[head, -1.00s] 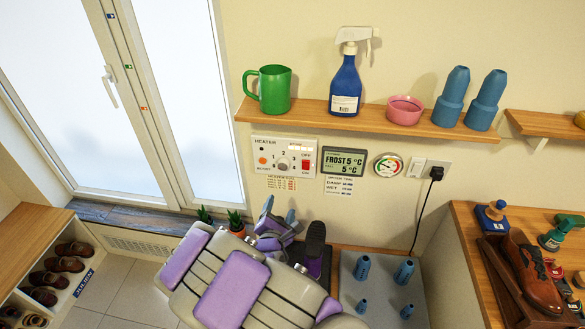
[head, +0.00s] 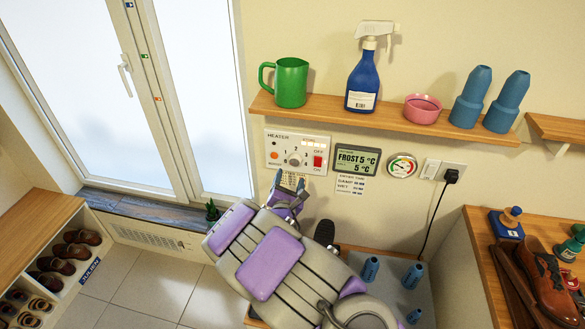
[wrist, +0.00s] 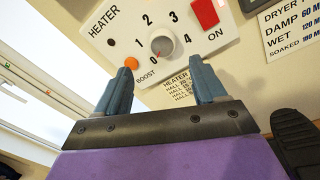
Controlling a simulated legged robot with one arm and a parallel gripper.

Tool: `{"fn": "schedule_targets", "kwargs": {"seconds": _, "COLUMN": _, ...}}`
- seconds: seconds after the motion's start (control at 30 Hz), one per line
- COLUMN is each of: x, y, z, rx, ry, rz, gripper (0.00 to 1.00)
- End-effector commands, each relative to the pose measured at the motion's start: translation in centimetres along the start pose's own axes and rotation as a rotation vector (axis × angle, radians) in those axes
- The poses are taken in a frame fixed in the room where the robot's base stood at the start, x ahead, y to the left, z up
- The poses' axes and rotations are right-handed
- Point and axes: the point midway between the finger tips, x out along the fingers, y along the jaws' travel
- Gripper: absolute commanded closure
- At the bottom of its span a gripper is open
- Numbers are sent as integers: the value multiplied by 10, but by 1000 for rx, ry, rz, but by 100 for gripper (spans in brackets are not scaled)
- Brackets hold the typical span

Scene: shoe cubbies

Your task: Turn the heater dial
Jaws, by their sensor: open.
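The heater panel (head: 270,150) is a white box on the wall below the shelf. Its dial (head: 293,159) is a round pale knob with numbers around it; it also shows in the wrist view (wrist: 162,43). An orange boost button (wrist: 131,63) is left of the dial and a red switch (wrist: 205,12) is right of it. My gripper (wrist: 165,82) is open and empty, its two blue fingers apart just below the dial and not around it. In the head view my gripper (head: 291,181) is just under the panel.
A display reading FROST 5 °C (head: 356,160) and a round gauge (head: 402,166) are right of the panel. The wooden shelf (head: 400,122) above holds a green mug (head: 291,83), a spray bottle (head: 362,82) and a pink bowl (head: 422,109). A window is at left.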

Motion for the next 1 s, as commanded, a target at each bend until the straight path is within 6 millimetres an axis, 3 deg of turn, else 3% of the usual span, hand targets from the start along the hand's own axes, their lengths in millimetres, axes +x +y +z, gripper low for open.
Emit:
{"fn": "schedule_targets", "kwargs": {"seconds": 0.2, "x": 39, "y": -4, "z": 0, "rx": 5, "ry": -1, "rz": -4, "gripper": 30}}
{"fn": "schedule_targets", "kwargs": {"seconds": 0.4, "x": 63, "y": -1, "z": -1, "rx": 2, "ry": -2, "rz": -1, "gripper": 30}}
{"fn": "schedule_targets", "kwargs": {"seconds": 0.9, "x": 76, "y": -1, "z": 1, "rx": -1, "ry": 0, "rz": -1, "gripper": 30}}
{"fn": "schedule_targets", "kwargs": {"seconds": 1.0, "x": 75, "y": -1, "z": 1, "rx": -1, "ry": 0, "rz": -1, "gripper": 39}}
